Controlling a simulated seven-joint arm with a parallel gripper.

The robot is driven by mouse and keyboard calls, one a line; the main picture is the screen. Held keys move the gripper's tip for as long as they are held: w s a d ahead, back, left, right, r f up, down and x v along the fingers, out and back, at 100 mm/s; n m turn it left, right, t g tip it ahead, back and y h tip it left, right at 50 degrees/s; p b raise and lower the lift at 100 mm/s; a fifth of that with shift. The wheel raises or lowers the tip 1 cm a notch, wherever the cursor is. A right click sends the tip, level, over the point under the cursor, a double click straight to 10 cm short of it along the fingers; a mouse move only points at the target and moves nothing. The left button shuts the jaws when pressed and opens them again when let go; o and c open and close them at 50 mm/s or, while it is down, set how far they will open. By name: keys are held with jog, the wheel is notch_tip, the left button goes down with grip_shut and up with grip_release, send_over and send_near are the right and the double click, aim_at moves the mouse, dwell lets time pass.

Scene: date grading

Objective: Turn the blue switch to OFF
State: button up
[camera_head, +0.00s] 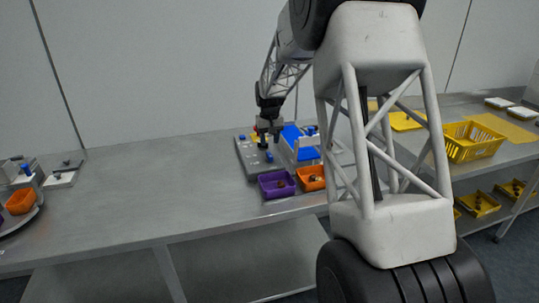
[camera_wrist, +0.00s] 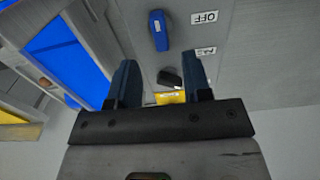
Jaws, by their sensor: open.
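The blue switch (camera_wrist: 158,30) is an oblong knob on a grey panel (camera_wrist: 135,12), at the top of the wrist view. A white OFF label (camera_wrist: 204,17) is to its right, and a second white label (camera_wrist: 204,51) lies below that. The knob's long side runs roughly up and down in the picture. My gripper (camera_wrist: 159,62) is open and empty, its two dark fingers below the knob in the picture and apart from it. In the head view my gripper (camera_head: 268,137) is over the grey panel (camera_head: 246,163), with small blue parts near it.
A black knob (camera_wrist: 170,78) and a yellow part (camera_wrist: 170,97) show between my fingers. A blue-surfaced unit (camera_head: 305,150) stands right of the panel. A purple bin (camera_head: 268,190) and an orange bin (camera_head: 302,184) sit in front. The table left of the panel is clear.

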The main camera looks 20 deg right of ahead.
aim_at(269, 154)
jog(key=shift+f, duration=3.35)
jog(key=shift+c, duration=0.2)
grip_shut()
